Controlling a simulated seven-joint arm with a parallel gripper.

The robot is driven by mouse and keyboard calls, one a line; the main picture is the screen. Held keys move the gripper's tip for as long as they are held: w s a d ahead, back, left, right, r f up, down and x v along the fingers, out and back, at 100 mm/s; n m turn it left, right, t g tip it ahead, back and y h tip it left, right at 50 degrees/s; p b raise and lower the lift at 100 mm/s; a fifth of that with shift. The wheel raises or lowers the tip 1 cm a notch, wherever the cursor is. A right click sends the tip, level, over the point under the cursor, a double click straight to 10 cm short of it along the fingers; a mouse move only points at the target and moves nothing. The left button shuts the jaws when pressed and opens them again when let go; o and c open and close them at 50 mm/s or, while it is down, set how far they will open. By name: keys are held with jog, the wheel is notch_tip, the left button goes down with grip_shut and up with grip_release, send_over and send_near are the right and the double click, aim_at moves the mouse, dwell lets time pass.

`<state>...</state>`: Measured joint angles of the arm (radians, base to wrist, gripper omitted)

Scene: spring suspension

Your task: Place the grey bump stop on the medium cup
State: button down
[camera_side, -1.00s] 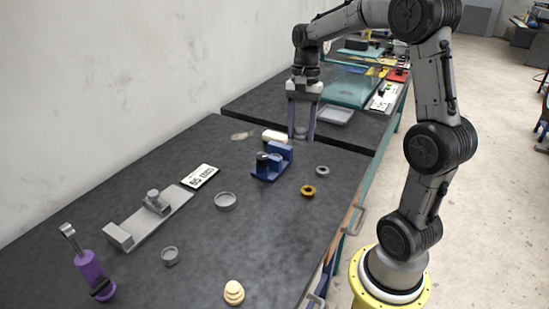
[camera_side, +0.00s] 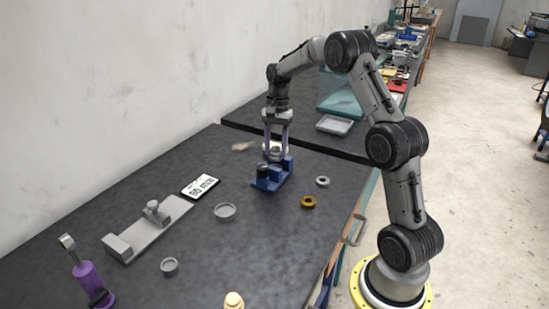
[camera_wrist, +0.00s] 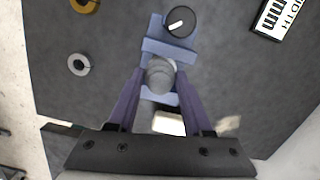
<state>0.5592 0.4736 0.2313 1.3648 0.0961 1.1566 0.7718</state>
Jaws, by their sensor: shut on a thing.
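My gripper (camera_side: 275,157) has long purple fingers and is shut on the grey bump stop (camera_wrist: 159,74), a rounded grey piece between the fingertips in the wrist view. In the side view the fingertips are at the back of the blue fixture (camera_side: 268,184), and the wrist view shows the bump stop in front of the same fixture (camera_wrist: 168,48). I cannot tell whether they touch. Two round grey cups lie on the dark table: a larger one (camera_side: 225,211) in the middle and a smaller one (camera_side: 169,266) nearer the front. I cannot tell which is the medium cup.
A grey ring (camera_side: 322,181) and an orange ring (camera_side: 308,202) lie right of the fixture. A white label card (camera_side: 201,187), a grey slide gauge (camera_side: 145,229), a purple damper (camera_side: 90,280) and a cream bump stop (camera_side: 233,300) are left and front. A whitish block (camera_wrist: 168,123) is behind the fixture.

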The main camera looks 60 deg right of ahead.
aim_at(275, 158)
jog(key=shift+w+d+f, duration=0.15)
jog(key=shift+w+f, duration=0.1)
jog(key=shift+f, duration=1.7)
jog(key=shift+f, duration=0.1)
jog(key=shift+c, duration=1.6)
grip_release()
jog(key=shift+f, duration=0.1)
